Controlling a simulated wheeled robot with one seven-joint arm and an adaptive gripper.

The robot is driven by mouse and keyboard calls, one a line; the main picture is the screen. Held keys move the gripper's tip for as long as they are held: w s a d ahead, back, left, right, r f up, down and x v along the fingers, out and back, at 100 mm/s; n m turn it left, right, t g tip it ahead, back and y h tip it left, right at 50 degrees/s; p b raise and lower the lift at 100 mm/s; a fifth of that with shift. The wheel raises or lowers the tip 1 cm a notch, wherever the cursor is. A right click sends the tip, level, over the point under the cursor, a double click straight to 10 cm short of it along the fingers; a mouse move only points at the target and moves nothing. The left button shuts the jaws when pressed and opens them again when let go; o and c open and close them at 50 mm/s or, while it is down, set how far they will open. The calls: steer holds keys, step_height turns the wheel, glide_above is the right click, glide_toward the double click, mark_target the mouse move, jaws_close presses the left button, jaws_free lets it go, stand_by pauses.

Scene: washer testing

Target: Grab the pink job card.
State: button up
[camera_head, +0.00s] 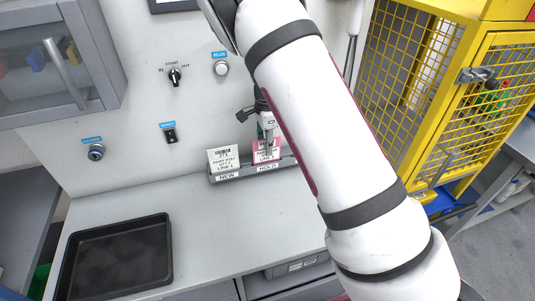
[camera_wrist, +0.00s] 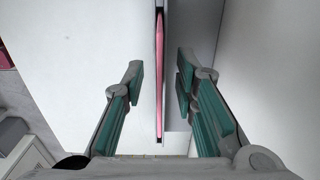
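The pink job card (camera_head: 261,157) stands in the HOLD section of a grey card holder (camera_head: 228,175) at the back of the worktop. In the wrist view the pink card (camera_wrist: 159,75) shows edge-on as a thin upright strip between my fingers. My gripper (camera_wrist: 158,85) is open, with one green-padded finger on each side of the card and a gap to both. In the head view my gripper (camera_head: 266,142) is small, at the card's upper part, and partly covers it. Contact cannot be told there.
A white card (camera_head: 222,158) stands in the NEW section just left. A black tray (camera_head: 117,258) lies at the worktop's front left. Knobs and switches (camera_head: 174,77) are on the wall panel. A yellow mesh cage (camera_head: 416,80) stands at the right. The middle of the worktop (camera_head: 205,225) is clear.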

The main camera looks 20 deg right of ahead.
steer(key=shift+f, duration=1.15)
jaws_close()
steer(key=shift+r, duration=0.2)
